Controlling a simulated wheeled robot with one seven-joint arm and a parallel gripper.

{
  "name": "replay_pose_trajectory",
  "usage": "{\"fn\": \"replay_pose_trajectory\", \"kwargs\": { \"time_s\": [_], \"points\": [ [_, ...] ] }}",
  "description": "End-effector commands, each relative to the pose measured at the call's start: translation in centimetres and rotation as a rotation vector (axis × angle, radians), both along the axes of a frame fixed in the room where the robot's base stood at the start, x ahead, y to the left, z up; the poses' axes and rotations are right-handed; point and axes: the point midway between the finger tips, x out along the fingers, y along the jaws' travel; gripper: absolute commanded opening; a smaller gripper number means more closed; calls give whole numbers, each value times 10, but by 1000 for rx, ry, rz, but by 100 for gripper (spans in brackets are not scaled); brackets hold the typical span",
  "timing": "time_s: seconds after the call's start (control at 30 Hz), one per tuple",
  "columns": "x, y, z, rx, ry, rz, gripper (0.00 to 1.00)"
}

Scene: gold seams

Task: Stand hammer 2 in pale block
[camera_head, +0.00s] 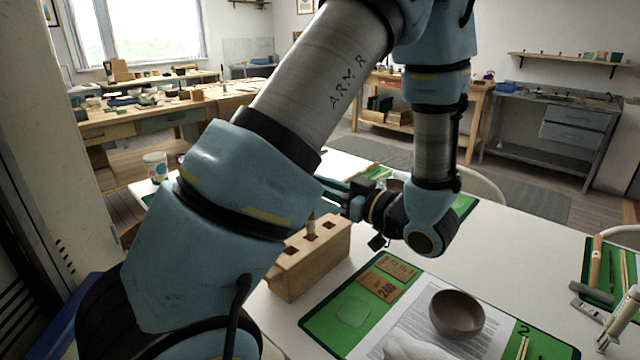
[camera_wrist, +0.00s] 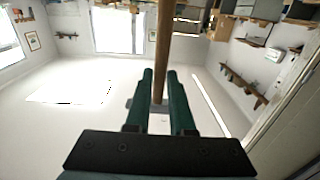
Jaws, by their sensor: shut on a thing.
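The pale block (camera_head: 300,272) is a long wooden block with square holes in its top, on the white table left of the green mat. My gripper (camera_head: 332,188) is above and behind it, partly hidden by my forearm. In the wrist view my gripper's two green fingers (camera_wrist: 160,100) are shut on a brown wooden handle, which I take as hammer 2 (camera_wrist: 164,45). In the head view, a short brown piece of handle (camera_head: 311,222) shows upright at the block's middle hole. I cannot tell how deep it sits. The hammer's head is hidden.
A green mat (camera_head: 313,325) holds cards (camera_head: 380,284), a paper sheet and a brown bowl (camera_head: 457,314). Another mat with tools (camera_head: 597,262) lies at the right. A patterned cup (camera_head: 155,167) stands at the far left.

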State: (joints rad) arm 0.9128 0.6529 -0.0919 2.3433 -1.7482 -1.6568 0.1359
Motion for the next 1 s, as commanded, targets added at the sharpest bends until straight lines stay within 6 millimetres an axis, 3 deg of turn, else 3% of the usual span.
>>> {"fn": "replay_pose_trajectory", "kwargs": {
  "time_s": [0.23, 0.27, 0.57, 1.0],
  "points": [
    [0, 0, 0, 0, -1, 0, 0],
    [0, 0, 0, 0, -1, 0, 24],
    [0, 0, 0, -1, -1, 0, 56],
    [0, 0, 0, 0, 0, 0, 56]
  ]
}}
